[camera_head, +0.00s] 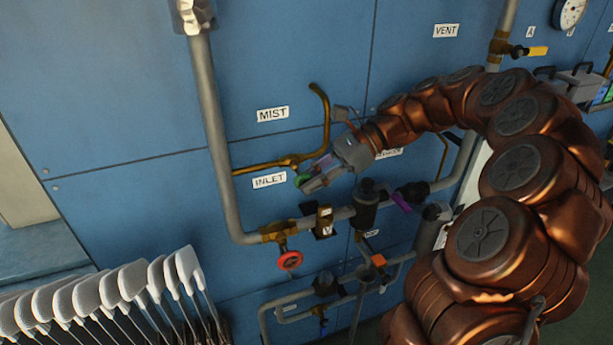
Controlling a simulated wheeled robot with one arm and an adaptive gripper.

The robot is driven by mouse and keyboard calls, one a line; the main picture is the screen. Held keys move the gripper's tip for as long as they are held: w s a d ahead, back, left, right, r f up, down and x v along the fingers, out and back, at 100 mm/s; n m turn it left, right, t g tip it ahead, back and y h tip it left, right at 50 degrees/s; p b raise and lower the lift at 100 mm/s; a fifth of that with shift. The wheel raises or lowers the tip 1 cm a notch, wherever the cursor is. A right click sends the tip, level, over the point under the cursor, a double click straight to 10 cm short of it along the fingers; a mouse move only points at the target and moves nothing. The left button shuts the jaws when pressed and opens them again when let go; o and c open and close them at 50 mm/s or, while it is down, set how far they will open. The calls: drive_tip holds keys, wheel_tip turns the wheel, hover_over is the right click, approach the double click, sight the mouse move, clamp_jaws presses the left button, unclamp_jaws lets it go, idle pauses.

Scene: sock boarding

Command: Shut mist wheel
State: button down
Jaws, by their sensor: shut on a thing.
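The MIST label (272,114) is on the blue wall panel, above a thin brass pipe (258,168) that bends upward at its right. A small green wheel (302,179) shows at the fingertips of my gripper (312,176), just below that pipe's valve. My gripper reaches in from the right and is shut on the green wheel. The fingers cover most of the wheel, so its turned position cannot be told.
A thick grey pipe (214,120) runs down at the left and turns right to a red wheel (290,261). The INLET label (269,181) is just left of my gripper. A black fitting (366,204) stands close below it. White-headed tools (110,288) line the lower left.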

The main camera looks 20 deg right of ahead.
sight(308, 172)
drive_tip(key=y, duration=0.2)
drive_tip(key=f+y, duration=0.1)
drive_tip(key=shift+y, duration=0.4)
drive_tip(key=shift+a+f+y+p, duration=0.1)
drive_tip(key=shift+a+y+p, duration=0.1)
drive_tip(key=shift+y, duration=0.75)
drive_tip(key=shift+a+y+p, duration=0.1)
drive_tip(key=shift+y+p, duration=0.05)
drive_tip(key=shift+y, duration=0.8)
drive_tip(key=c, duration=1.1)
unclamp_jaws()
drive_tip(key=shift+r, duration=0.2)
wheel_tip(308, 172, up, 10)
drive_tip(key=shift+f, duration=0.1)
